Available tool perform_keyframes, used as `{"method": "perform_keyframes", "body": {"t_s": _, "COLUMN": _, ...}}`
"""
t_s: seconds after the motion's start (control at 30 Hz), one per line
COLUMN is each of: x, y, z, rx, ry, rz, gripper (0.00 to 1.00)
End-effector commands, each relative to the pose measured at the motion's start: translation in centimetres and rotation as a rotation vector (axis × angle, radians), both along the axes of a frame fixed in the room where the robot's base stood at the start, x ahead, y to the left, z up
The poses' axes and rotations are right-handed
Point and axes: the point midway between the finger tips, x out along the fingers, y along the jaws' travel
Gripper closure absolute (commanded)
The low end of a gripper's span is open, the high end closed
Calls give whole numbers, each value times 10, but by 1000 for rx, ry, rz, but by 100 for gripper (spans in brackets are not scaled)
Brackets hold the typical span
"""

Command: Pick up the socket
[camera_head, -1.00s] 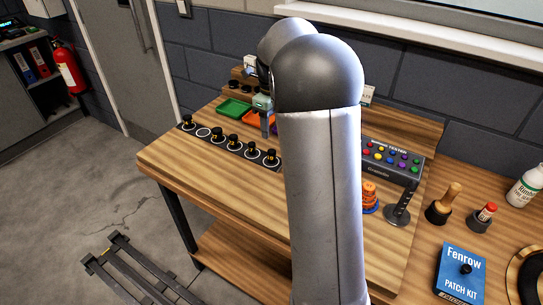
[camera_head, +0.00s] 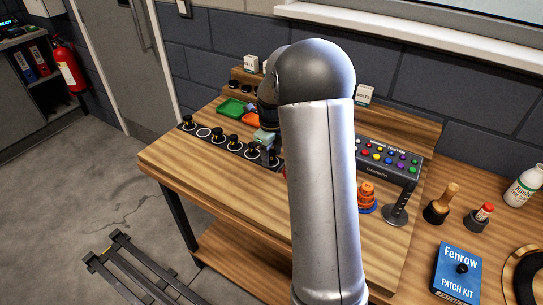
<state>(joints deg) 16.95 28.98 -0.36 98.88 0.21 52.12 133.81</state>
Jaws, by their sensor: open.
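A black strip (camera_head: 217,144) with white rings lies along the left part of the wooden workbench. Several small dark pieces with brassy parts stand on its rings, such as one piece (camera_head: 233,140) near the middle. The second ring from the left is empty. These pieces look like sockets, but I cannot tell which one is meant. My own arm hides part of this area, and I cannot tell whether the fingers touch or surround a piece.
A green tray (camera_head: 231,108) and a partly hidden orange tray (camera_head: 251,122) lie behind the strip. A tester box with coloured buttons (camera_head: 388,158), orange stacked rings (camera_head: 367,196) and a black stand (camera_head: 396,214) are right of my arm. The bench's front left is clear.

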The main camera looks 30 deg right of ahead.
Motion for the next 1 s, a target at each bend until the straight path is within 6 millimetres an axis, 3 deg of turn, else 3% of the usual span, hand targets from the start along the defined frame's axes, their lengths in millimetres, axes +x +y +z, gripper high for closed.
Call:
{"method": "perform_keyframes", "body": {"t_s": 0.07, "x": 0, "y": 0, "z": 0, "rx": 0, "ry": 0, "rz": 0, "gripper": 53}}
{"method": "perform_keyframes", "body": {"t_s": 0.23, "x": 0, "y": 0, "z": 0, "rx": 0, "ry": 0, "rz": 0, "gripper": 100}}
{"method": "perform_keyframes", "body": {"t_s": 0.67, "x": 0, "y": 0, "z": 7, "rx": 0, "ry": -1, "rz": -1, "gripper": 100}}
{"method": "perform_keyframes", "body": {"t_s": 0.87, "x": 1, "y": 0, "z": 34, "rx": -1, "ry": -4, "rz": 0, "gripper": 100}}
{"method": "perform_keyframes", "body": {"t_s": 1.0, "x": -19, "y": 18, "z": 62, "rx": -2, "ry": -7, "rz": 3, "gripper": 100}}
